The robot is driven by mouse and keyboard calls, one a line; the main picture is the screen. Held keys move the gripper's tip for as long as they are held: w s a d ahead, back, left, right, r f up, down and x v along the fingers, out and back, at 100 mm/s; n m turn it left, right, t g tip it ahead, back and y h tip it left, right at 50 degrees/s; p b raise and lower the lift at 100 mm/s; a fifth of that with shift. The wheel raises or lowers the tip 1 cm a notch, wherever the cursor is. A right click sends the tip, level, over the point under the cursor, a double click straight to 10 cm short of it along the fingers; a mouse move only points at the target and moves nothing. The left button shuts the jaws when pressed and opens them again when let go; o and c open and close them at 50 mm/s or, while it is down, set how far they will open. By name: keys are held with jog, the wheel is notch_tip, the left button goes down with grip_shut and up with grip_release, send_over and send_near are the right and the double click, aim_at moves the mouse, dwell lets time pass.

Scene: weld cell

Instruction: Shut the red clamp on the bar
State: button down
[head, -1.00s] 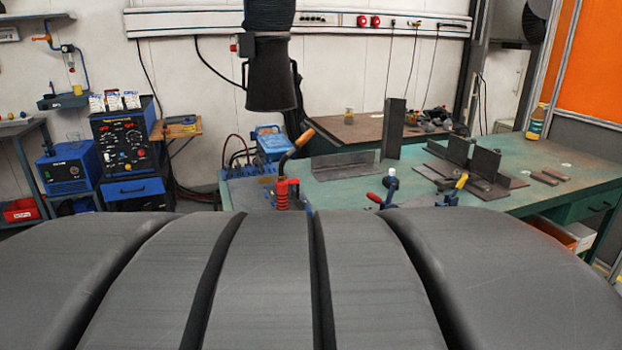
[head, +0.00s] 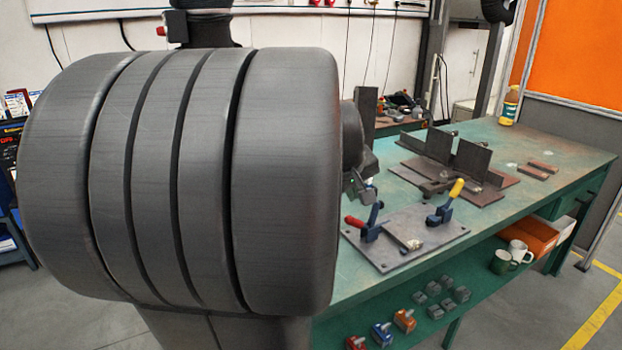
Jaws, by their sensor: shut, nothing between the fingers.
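The red clamp (head: 372,230) has a blue body and a red handle that tilts up to the left. It stands on the left part of a grey plate on the green bench. A short bar (head: 400,234) with a pale end lies on the plate just right of it; I cannot tell whether the clamp touches it. My gripper (head: 362,190) shows partly at the right edge of my large dark arm, just above and behind the red clamp. It is shut and empty. The rest of my wrist is hidden behind the arm.
A blue clamp with a yellow handle (head: 444,205) stands on the plate's right side. Dark angle brackets (head: 450,160) stand behind. Two flat bars (head: 540,168) and a bottle (head: 509,106) are farther right. The shelf below holds mugs (head: 503,262) and small clamps.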

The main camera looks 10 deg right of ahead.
aim_at(354, 221)
jog(key=b+x, duration=0.1)
jog(key=x, duration=0.6)
jog(key=shift+w+f, duration=0.1)
jog(key=shift+f, duration=0.35)
jog(key=d, duration=0.2)
jog(key=w+d+f, duration=0.1)
jog(key=shift+w+b, duration=0.15)
jog(key=shift+b, duration=0.15)
jog(key=shift+w+d, duration=0.15)
jog(key=shift+d, duration=0.3)
jog(key=shift+d+r+p, duration=0.15)
jog(key=shift+r+p, duration=0.05)
jog(key=shift+p, duration=0.65)
